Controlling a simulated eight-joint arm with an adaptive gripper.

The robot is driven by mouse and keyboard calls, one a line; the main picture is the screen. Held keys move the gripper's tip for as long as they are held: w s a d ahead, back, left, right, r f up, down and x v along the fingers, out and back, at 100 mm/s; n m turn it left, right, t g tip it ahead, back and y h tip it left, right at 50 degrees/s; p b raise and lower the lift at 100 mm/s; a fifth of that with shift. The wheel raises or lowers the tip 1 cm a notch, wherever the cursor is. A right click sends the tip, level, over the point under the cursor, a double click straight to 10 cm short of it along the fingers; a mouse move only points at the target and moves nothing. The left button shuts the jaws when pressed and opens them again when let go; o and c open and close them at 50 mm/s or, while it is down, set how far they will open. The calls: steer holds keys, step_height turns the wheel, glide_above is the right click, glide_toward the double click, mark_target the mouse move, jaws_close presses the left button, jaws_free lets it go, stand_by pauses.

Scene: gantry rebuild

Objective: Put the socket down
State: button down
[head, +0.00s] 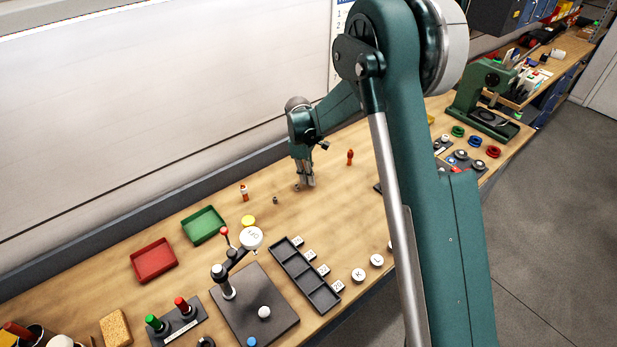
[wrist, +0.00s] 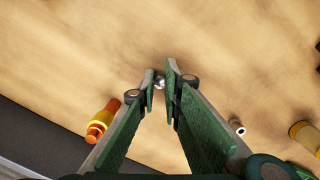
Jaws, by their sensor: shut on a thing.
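My gripper (head: 306,184) points down over the wooden bench, its fingertips low and close to the top. In the wrist view its two fingers (wrist: 161,84) are closed to a narrow gap on a small silver socket (wrist: 159,82). Most of the socket is hidden by the fingertips. In the head view a small grey piece (head: 297,188) shows at the fingertips. I cannot tell whether the socket touches the bench. A second small metal cylinder (head: 275,200) stands apart to the left; it also shows in the wrist view (wrist: 237,127).
A red-orange bottle (head: 350,157) stands right of my gripper and an orange-and-white one (head: 244,192) to the left. Green (head: 204,224) and red (head: 154,260) trays, a yellow disc (head: 248,221) and a dark compartment tray (head: 305,274) lie further off. Bare wood surrounds my gripper.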

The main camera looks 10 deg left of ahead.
steer(key=c, duration=2.5)
jaws_free()
steer(key=shift+r, duration=0.1)
step_height(320, 180, up, 12)
steer(key=a, duration=0.1)
steer(key=shift+w+a, duration=0.2)
steer(key=shift+a, duration=0.05)
